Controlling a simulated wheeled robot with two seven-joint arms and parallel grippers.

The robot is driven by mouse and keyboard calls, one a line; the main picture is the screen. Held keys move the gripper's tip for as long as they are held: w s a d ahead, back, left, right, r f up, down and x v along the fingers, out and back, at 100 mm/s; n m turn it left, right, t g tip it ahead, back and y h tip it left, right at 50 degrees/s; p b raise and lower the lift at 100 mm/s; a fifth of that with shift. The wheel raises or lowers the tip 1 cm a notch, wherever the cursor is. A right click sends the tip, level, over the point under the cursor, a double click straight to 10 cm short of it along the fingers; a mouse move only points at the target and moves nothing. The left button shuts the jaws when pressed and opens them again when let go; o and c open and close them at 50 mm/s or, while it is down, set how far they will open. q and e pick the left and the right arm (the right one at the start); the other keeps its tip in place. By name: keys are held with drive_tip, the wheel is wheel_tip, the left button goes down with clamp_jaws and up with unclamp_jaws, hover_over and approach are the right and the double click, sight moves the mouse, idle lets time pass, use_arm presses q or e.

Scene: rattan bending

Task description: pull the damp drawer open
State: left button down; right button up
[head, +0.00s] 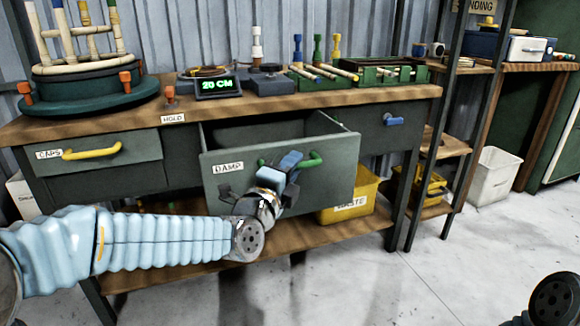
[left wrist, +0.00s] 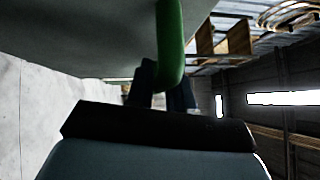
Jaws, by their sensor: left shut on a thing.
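The damp drawer (head: 335,165), grey-green with a white DAMP label (head: 228,167), stands pulled out from the bench, and its dark interior shows above the front. Its green handle (head: 312,159) is on the drawer front. My left gripper (head: 292,163) is at the handle, shut on it, and covers part of it in the head view. In the left wrist view the green handle (left wrist: 169,45) passes down between the dark fingers. At the lower right corner of the head view a dark round part of my right arm shows; its gripper is out of the picture.
The caps drawer (head: 110,150) with a yellow handle is shut at the left. Another drawer with a blue handle (head: 393,120) is shut at the right. A yellow waste bin (head: 350,205) stands on the lower shelf.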

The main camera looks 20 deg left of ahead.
idle(0.3)
use_arm(q)
drive_tip(key=c, duration=1.1)
unclamp_jaws()
drive_tip(key=b+v, duration=0.3)
drive_tip(key=v, duration=1.1)
